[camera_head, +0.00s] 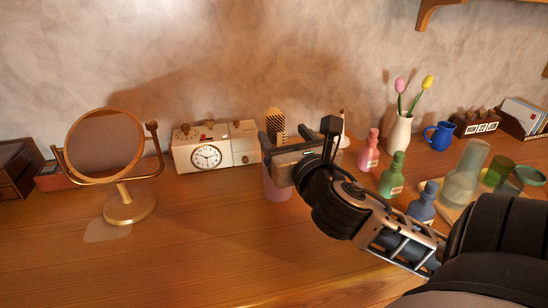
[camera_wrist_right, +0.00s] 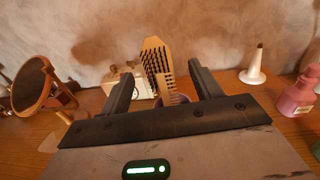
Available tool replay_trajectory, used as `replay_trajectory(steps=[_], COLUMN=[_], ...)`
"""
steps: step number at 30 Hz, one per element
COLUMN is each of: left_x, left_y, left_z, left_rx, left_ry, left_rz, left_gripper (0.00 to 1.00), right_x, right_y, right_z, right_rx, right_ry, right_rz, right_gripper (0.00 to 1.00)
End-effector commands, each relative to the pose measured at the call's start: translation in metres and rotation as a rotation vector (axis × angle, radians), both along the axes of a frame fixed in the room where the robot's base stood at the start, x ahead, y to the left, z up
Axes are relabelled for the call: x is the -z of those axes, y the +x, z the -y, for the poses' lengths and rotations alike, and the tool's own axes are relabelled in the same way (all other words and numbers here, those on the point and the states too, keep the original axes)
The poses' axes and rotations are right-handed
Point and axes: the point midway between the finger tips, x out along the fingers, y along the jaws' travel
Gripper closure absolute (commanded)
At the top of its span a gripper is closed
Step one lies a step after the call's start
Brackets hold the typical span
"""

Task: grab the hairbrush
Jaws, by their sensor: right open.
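The hairbrush (camera_head: 275,122) stands upright, bristle head up, in a pink cup (camera_head: 277,190) on the wooden table. In the right wrist view the hairbrush (camera_wrist_right: 158,67) shows a wooden head with dark bristles, between and beyond the two fingers. My right gripper (camera_head: 296,138) is open in front of the cup and partly hides both cup and brush. It also shows in the right wrist view (camera_wrist_right: 158,85), with nothing between its fingers near the tips that I can tell is gripped. The brush's handle is mostly hidden. My left gripper is not in view.
A round mirror (camera_head: 104,146) and a clock box (camera_head: 207,157) stand to the left. Pink (camera_head: 369,151), green (camera_head: 392,174) and blue (camera_head: 423,202) bottles and a tulip vase (camera_head: 399,133) stand to the right. A white cone-shaped item (camera_wrist_right: 254,68) is right of the brush. The front left table is clear.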

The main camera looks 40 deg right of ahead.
Motion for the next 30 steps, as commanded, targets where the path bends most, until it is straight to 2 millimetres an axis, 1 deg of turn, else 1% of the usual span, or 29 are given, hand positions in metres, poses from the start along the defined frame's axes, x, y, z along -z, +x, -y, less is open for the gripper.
replay_trajectory(steps=[1, 4, 11, 16, 19, 23, 29, 30], left_x=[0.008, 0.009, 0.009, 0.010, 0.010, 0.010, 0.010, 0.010], left_y=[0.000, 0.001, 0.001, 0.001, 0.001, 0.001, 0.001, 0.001], left_z=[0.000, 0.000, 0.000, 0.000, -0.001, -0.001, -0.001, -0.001], left_rx=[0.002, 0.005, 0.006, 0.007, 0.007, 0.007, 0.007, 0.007], left_ry=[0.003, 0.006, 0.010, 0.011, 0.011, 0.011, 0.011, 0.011], left_rz=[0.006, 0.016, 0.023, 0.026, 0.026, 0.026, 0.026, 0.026], left_gripper=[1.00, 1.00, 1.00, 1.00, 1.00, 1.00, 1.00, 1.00], right_x=[0.004, 0.003, 0.002, 0.009, 0.009, 0.009, 0.010, 0.010], right_y=[0.008, 0.017, 0.029, 0.054, 0.065, 0.072, 0.072, 0.072], right_z=[0.003, 0.007, 0.012, 0.019, 0.025, 0.027, 0.027, 0.027], right_rx=[0.001, 0.000, 0.002, 0.003, 0.003, 0.001, 0.000, 0.000], right_ry=[-0.001, -0.001, 0.003, 0.005, 0.004, 0.003, 0.004, 0.004], right_rz=[0.006, 0.005, 0.001, 0.002, 0.002, 0.000, -0.001, -0.001], right_gripper=[0.36, 0.36, 0.36, 0.36, 0.36, 0.36, 0.36, 0.47])
